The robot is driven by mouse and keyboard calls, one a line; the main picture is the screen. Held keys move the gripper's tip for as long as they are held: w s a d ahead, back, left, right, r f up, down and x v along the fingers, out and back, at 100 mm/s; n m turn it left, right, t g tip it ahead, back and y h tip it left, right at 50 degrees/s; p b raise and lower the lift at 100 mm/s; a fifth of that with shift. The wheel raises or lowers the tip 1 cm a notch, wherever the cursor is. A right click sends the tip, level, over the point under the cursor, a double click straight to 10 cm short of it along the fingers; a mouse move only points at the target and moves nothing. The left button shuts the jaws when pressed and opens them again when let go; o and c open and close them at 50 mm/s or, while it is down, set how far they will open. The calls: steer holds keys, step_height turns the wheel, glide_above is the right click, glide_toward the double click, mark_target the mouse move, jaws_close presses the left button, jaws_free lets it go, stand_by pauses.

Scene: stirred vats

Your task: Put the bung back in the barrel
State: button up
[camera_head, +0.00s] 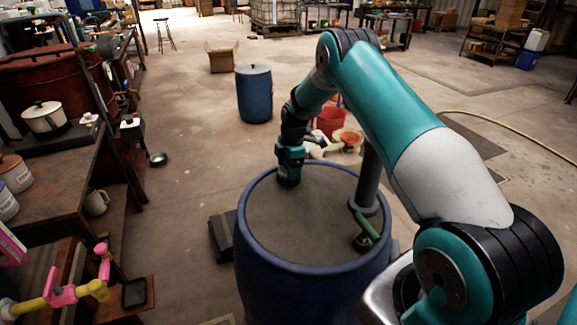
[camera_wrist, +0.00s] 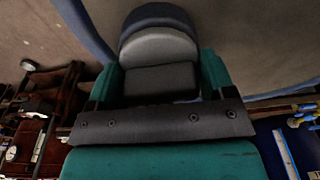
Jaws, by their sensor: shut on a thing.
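The blue barrel (camera_head: 262,272) stands upright in front of me, with a grey-brown flat top inside a blue rim. My gripper (camera_head: 289,181) points down over the far left part of that top, close to it. In the wrist view my gripper (camera_wrist: 158,68) has its teal fingers shut on a rounded grey piece with a dark disc at its end, likely the bung (camera_wrist: 158,48). In the head view the bung is hidden by my gripper. I cannot tell whether it touches the barrel. No hole in the top is clearly visible.
A grey upright pipe (camera_head: 369,178) and a green-handled fitting (camera_head: 367,227) are at the right of the barrel top. A smaller blue drum (camera_head: 254,96) and a red bucket (camera_head: 330,122) stand behind. A cluttered bench (camera_head: 60,182) is at left. Floor between is mostly clear.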

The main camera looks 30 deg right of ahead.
steer(key=shift+s+f+b, duration=0.15)
steer(key=shift+f+b, duration=0.4)
steer(key=shift+f, duration=0.15)
steer(key=o, duration=1)
steer(key=shift+f, duration=0.15)
step_height(320, 180, up, 14)
steer(key=d+f+b, duration=0.1)
steer(key=s+a+r+m, duration=0.1)
steer(key=s+a+r, duration=0.3)
steer(key=a+r, duration=0.25)
steer(key=s+a+r+m, duration=0.2)
steer(key=s+a+r, duration=0.25)
steer(key=a, duration=0.35)
steer(key=s+a+r+m+y, duration=0.1)
steer(key=s+a, duration=0.3)
steer(key=s, duration=0.5)
steer(key=s+a+r+m+y, duration=0.1)
steer(key=s+a, duration=0.4)
steer(key=s, duration=0.5)
steer(key=s+a+r+m, duration=0.2)
steer(key=s+a+m, duration=0.1)
steer(key=s, duration=0.6)
steer(key=shift+s+a+r+m+y, duration=0.1)
steer(key=shift+s+a+m+y, duration=0.1)
steer(key=shift+a, duration=0.25)
steer(key=shift+s+a+r+m+y, duration=0.1)
steer(key=shift+a+y, duration=0.1)
steer(key=shift+a, duration=0.25)
